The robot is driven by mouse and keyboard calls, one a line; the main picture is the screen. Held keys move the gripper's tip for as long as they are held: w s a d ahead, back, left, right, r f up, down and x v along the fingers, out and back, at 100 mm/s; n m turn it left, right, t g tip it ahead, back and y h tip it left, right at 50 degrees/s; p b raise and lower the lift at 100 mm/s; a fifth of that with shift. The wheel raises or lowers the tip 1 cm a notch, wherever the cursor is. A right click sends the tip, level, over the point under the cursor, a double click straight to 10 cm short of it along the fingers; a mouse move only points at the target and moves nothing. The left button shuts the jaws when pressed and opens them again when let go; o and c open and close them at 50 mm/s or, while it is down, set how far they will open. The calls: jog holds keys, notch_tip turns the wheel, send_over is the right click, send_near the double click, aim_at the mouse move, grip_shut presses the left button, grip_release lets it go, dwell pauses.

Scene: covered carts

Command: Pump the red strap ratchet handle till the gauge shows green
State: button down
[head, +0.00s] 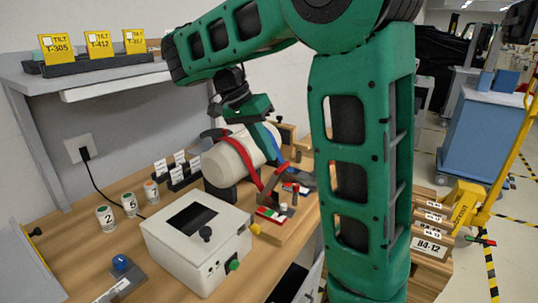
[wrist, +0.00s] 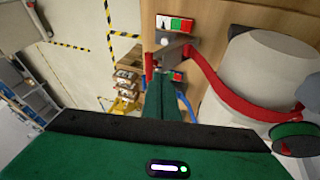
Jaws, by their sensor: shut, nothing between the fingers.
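The red strap (head: 247,165) runs around a large pale cylinder (head: 224,162) and down to a ratchet (head: 274,184) on a wooden base. The red strap (wrist: 232,98) and its grey ratchet (wrist: 175,49) also show in the wrist view. A gauge (head: 269,214) with red, green and white parts lies in front of that ratchet; it also shows in the wrist view (wrist: 176,25). I cannot read its pointer. My gripper (wrist: 164,82) is shut and empty, pointing toward the ratchet area; contact with the handle cannot be told.
A blue strap (head: 272,142) with a second gauge (head: 297,188) sits behind the red one. A white box (head: 197,245) with a dark screen stands in front. Numbered cups (head: 106,217) and small label cards stand to the left. A shelf (head: 95,78) overhangs the back left.

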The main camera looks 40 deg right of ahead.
jog(key=shift+s+d+f, duration=0.2)
jog(key=shift+s+f, duration=0.3)
jog(key=shift+s, duration=0.1)
jog(key=shift+s+d, duration=0.1)
jog(key=shift+s, duration=0.1)
